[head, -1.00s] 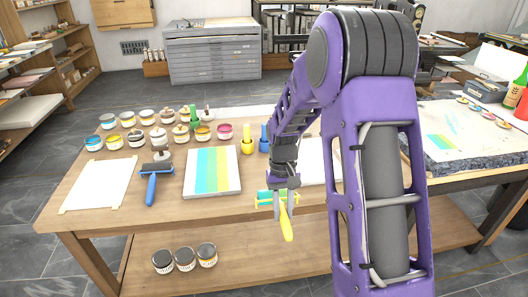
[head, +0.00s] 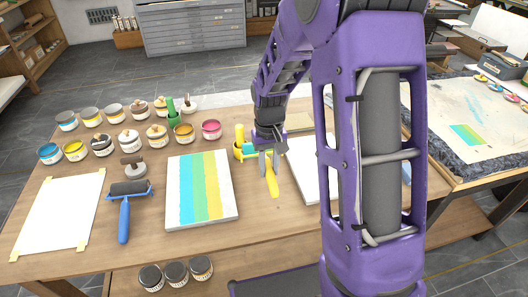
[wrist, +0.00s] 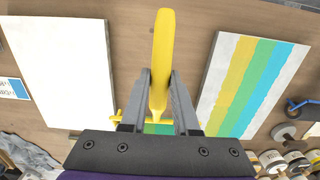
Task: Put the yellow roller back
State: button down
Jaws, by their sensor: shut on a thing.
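The yellow roller is held in my gripper, its yellow handle (head: 272,183) pointing toward the front of the table in the head view. In the wrist view its handle (wrist: 162,45) lies between the two grey fingers of my gripper (wrist: 159,75), which are shut on it. Its yellow frame and part of a green-teal barrel show behind the fingers, partly hidden by the gripper body. In the head view my gripper (head: 270,162) is over the table, between the striped slab (head: 174,217) and a blank white slab (head: 308,168).
A blue-handled roller (head: 124,218) lies on the wooden table left of the striped slab. Several ink tins, such as a magenta one (head: 211,130), stand at the back left. A yellow upright item (head: 239,133) stands just behind my gripper. Taped white paper (head: 60,210) lies at left.

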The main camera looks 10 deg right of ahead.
jog(key=shift+w+f, duration=0.1)
jog(key=shift+w, duration=0.2)
jog(key=shift+s+f+b, duration=0.15)
jog(key=shift+f+b, duration=0.65)
jog(key=shift+f, duration=0.05)
jog(key=shift+f+b, duration=2.1)
jog(key=shift+f, duration=1.05)
jog(key=c, duration=0.6)
grip_release()
jog(key=shift+f, duration=0.1)
